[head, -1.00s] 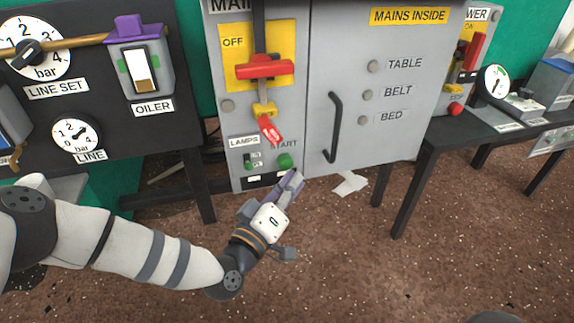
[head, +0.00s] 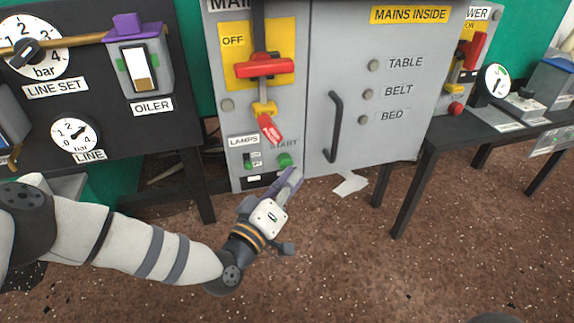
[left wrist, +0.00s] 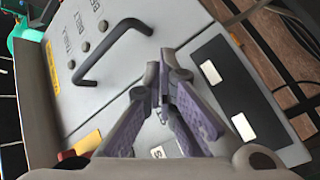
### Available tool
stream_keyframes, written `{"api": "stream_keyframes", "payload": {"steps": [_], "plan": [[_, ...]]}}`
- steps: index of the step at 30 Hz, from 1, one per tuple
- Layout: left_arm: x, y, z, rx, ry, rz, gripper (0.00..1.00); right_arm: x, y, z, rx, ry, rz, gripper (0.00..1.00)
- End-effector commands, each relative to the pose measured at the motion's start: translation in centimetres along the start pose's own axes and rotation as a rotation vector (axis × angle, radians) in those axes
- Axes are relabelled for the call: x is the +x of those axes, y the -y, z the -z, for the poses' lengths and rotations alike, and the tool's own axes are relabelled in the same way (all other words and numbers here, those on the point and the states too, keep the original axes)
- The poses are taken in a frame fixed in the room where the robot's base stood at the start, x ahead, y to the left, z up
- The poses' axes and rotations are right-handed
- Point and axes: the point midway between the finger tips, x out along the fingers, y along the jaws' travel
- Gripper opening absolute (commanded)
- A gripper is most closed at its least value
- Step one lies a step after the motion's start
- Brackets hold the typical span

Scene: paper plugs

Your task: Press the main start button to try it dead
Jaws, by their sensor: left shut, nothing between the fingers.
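The green start button (head: 285,160) sits low on the grey mains cabinet, below the partly covered START label (head: 284,144). My left gripper (head: 294,176) is shut and empty, with its purple-padded fingers pointing up at the cabinet just below the button. In the head view the tips appear very close to the button; I cannot tell whether they touch it. In the left wrist view the closed fingers (left wrist: 163,75) stand in front of the cabinet face, and the button cannot be made out there.
The red main switch handle (head: 264,67) lies level by the OFF label, with a yellow piece and red tag (head: 270,130) below it. A small lamps switch (head: 248,161) is left of the button. The black door handle (head: 334,127) is to the right.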

Motion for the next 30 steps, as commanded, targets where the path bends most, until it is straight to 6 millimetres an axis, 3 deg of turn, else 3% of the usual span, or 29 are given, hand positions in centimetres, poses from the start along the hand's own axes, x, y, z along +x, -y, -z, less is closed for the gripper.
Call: {"api": "stream_keyframes", "payload": {"steps": [30], "plan": [[0.74,0.59,0.53,0.001,0.000,0.001,0.00,0.31,0.00,0.31,0.000,0.005,0.000,0.40]]}}
